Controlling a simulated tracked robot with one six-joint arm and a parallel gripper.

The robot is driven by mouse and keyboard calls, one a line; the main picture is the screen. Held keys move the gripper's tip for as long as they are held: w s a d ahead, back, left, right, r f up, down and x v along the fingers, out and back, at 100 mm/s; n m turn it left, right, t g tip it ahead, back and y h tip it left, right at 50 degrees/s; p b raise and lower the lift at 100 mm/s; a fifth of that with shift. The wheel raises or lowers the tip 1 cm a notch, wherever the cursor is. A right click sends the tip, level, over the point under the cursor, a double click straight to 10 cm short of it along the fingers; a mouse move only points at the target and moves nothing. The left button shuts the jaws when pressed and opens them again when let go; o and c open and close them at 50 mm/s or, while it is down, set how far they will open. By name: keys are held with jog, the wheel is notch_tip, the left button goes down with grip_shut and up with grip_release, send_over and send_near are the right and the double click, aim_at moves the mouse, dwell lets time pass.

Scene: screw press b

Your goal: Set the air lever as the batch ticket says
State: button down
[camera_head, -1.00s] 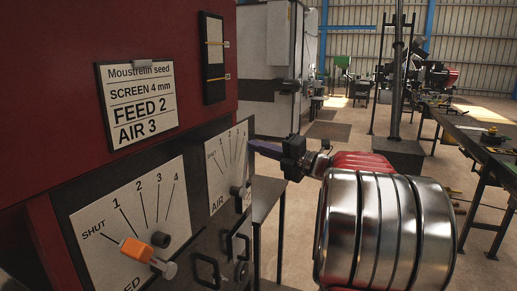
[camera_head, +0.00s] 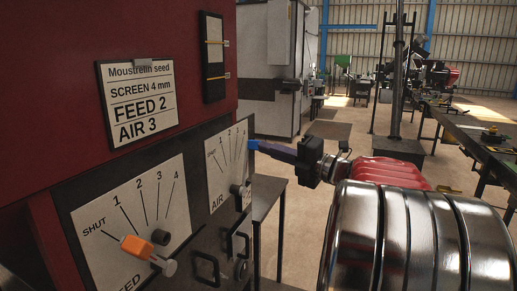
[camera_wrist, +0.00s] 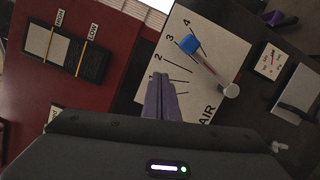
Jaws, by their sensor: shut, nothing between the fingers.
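The batch ticket (camera_head: 142,98) on the red machine reads Moustrelin seed, SCREEN 4 mm, FEED 2, AIR 3. In the wrist view, the plate (camera_wrist: 213,30) shows the air lever (camera_wrist: 208,66), a grey rod with a blue end. Its blue end lies around marks 3 and 4; the exact setting is unclear. The blue end (camera_head: 253,145) also shows in the head view, at my fingertips. My gripper (camera_wrist: 160,80) is shut and empty, beside the lever on the side of mark 2.
The feed dial (camera_head: 130,205) with its orange-handled lever (camera_head: 137,249) is left of the air dial. A small gauge (camera_wrist: 270,61) sits beyond the air lever. Black handles (camera_head: 206,268) stick out below the dials.

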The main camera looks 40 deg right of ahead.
jog(key=v, duration=0.4)
jog(key=shift+s+r, duration=0.2)
jog(key=shift+r, duration=0.1)
jog(key=shift+s, duration=0.1)
dwell(0.5)
